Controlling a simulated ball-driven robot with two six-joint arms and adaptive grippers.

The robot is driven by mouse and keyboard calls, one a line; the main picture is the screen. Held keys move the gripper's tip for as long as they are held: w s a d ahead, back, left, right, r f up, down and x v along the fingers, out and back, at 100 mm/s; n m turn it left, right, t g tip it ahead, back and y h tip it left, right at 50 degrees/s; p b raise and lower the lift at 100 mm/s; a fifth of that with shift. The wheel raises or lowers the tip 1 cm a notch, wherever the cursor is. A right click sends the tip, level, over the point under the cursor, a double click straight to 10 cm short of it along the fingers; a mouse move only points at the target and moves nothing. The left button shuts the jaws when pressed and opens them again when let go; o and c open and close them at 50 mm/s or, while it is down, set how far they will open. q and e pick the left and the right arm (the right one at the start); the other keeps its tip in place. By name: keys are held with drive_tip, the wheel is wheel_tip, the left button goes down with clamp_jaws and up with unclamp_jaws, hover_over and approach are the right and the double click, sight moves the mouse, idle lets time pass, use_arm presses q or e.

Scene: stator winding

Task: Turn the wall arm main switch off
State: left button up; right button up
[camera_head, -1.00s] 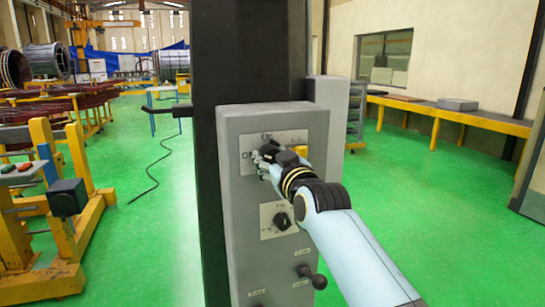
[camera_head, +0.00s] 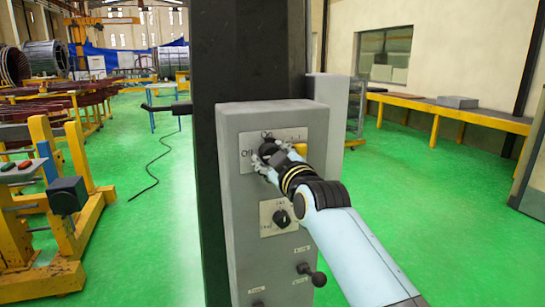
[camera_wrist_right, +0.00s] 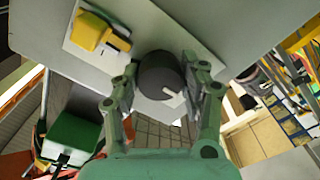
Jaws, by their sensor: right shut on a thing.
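The grey control box (camera_head: 232,190) stands on a dark column. Its top plate (camera_head: 250,145) reads "Off" at the left and "On" at the top. The dark round main switch knob (camera_head: 267,147) sits on this plate, partly covered by my right gripper (camera_head: 271,163). In the right wrist view the knob (camera_wrist_right: 160,74) is between the two fingers of the gripper (camera_wrist_right: 163,85), which are shut on its sides. A pale pointer mark shows on the knob's face. The exact switch position is hard to tell. My left gripper is out of view.
A yellow part (camera_wrist_right: 97,33) sits on the plate beside the knob. Lower on the box are a smaller black knob (camera_head: 282,219) and a ball-ended lever (camera_head: 318,279). Yellow frames (camera_head: 75,190) stand at the left. Green floor is clear on the right.

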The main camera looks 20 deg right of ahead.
drive_tip(key=o, duration=1.2)
drive_tip(key=s, duration=1.2)
drive_tip(key=shift+d, duration=0.2)
